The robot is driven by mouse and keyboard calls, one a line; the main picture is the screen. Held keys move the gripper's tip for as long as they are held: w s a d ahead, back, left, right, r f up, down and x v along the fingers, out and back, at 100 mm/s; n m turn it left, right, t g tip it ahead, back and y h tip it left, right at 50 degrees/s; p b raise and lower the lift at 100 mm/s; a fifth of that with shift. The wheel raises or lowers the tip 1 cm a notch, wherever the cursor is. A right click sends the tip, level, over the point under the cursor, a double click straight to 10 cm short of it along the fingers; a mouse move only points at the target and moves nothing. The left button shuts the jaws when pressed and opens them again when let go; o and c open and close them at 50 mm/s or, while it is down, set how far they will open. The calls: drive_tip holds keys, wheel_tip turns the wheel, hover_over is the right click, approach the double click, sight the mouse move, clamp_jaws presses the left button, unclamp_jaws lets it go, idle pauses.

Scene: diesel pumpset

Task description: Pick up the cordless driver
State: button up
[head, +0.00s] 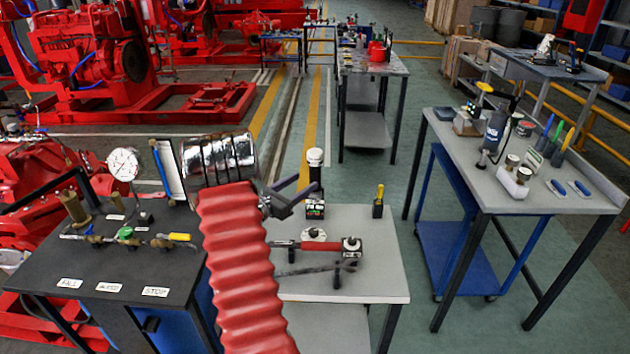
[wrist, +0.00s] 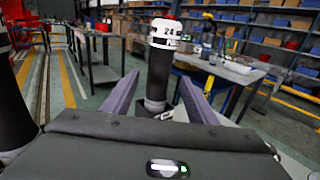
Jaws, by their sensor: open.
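What I take to be the cordless driver (head: 315,159) stands upright on the grey table in front of me. It has a white and black top, a dark shaft and a dark foot with small red and green marks. In the wrist view the driver (wrist: 162,60) shows its white top, marked "24", and its dark shaft below. My gripper (head: 310,175) is open, its grey-purple fingers pointing at the shaft. In the wrist view the fingers of my gripper (wrist: 157,82) lie on either side of the shaft, with gaps visible. I cannot tell whether the shaft is between the fingertips or just beyond them.
A red-handled tool (head: 300,245) lies on stands on the grey table (head: 375,282). A small dark holder with a yellow-topped item (head: 378,203) stands at its right. A dark bench (head: 60,265) with a gauge (head: 124,164) is at left. A tool bench (head: 590,192) is at right.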

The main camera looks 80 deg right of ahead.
sight(311, 177)
drive_tip(key=shift+x, duration=0.95)
drive_tip(key=shift+x, duration=2.6)
drive_tip(key=shift+r, duration=0.1)
clamp_jaws()
